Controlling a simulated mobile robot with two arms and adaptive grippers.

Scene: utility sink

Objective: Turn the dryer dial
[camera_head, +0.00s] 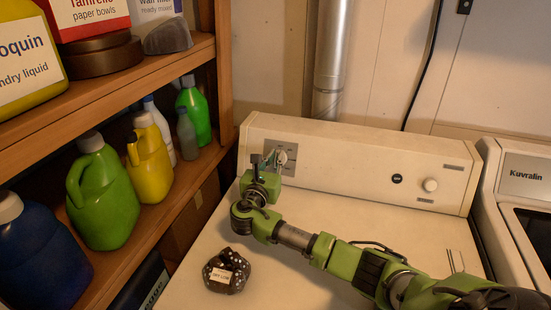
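The dryer (207,238) is a cream machine with a long raised control panel (350,160) at its back. A pale round dial (291,151) sits on a grey plate at the panel's left end, partly hidden by my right gripper. A second white knob (430,185) is at the panel's right end, with nothing touching it. My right gripper (272,158), on the green arm from the lower right, is at the left dial. I cannot tell whether its fingers touch the dial or are open or shut. My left gripper is not in view.
Wooden shelves (130,85) with several bottles border the left. Another machine (525,180) stands at the right. A metal duct (331,60) rises behind the panel.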

